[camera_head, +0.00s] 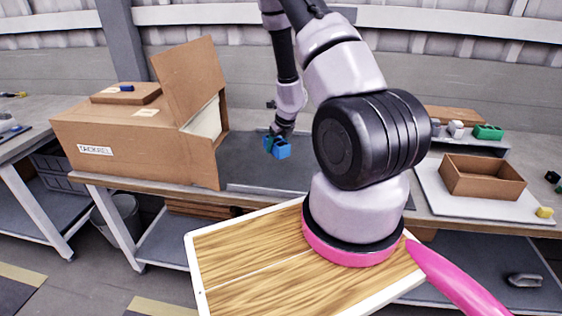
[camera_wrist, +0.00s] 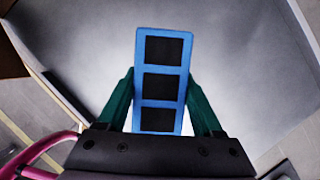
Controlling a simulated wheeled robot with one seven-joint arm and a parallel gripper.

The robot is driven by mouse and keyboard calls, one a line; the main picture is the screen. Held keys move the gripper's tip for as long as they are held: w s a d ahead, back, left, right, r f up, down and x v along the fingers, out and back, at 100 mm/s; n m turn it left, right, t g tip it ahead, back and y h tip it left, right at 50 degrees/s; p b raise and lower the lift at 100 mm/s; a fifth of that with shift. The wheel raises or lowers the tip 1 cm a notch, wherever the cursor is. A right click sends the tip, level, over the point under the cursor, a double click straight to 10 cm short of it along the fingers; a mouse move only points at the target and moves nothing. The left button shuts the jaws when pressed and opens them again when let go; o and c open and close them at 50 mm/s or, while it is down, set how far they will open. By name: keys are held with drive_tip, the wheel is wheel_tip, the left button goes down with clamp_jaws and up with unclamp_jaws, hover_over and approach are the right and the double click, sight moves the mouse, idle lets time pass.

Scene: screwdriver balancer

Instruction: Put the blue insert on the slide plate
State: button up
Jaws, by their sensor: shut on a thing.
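The blue insert (camera_head: 283,151) is a narrow block with three dark square pockets, seen face-on in the wrist view (camera_wrist: 163,70). My gripper (camera_head: 275,141) has teal fingers, one on each side of the insert, and is shut on it. The fingers also show in the wrist view (camera_wrist: 160,100). The insert is held over a dark grey flat plate (camera_head: 246,152) on the workbench, which looks like the slide plate. A grey surface (camera_wrist: 245,70) fills much of the wrist view behind the insert. The height of the insert above it is hard to tell.
A cardboard box (camera_head: 120,135) with a raised flap (camera_head: 190,78) stands left of the plate. An open brown tray (camera_head: 482,193) sits on a white board (camera_head: 430,190) at right. A green block (camera_head: 488,132) is behind it. My arm hides the bench's middle.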

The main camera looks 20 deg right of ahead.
sight(275, 166)
wheel_tip(275, 166, down, 7)
drive_tip(key=shift+f, duration=0.15)
drive_tip(key=shift+f, duration=0.1)
idle(0.3)
drive_tip(key=o, duration=1.3)
